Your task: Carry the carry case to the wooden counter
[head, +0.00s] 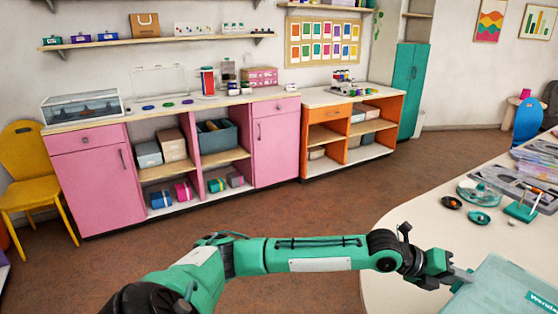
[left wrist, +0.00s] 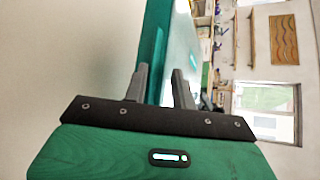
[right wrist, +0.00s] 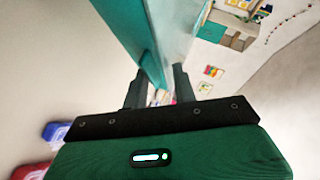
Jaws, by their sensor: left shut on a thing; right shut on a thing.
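The carry case (head: 505,290) is a flat teal case with a white-lettered label, at the bottom right corner of the head view, partly cut off. My left gripper (head: 460,275) is shut on its left edge. The left wrist view shows the case (left wrist: 181,50) between the left fingers (left wrist: 160,85). In the right wrist view the right fingers (right wrist: 158,82) are shut on the case (right wrist: 128,22). The right arm is outside the head view. The wooden counter (head: 225,100), with a pale top over pink cabinets, stands along the far wall.
A white table (head: 400,220) at the right carries trays, small dishes (head: 480,217) and a teal stand. Brown floor (head: 290,210) lies clear before the counter. A clear display box (head: 82,106), jars and a pink box (head: 260,77) occupy parts of the counter top. A yellow chair (head: 30,165) stands left.

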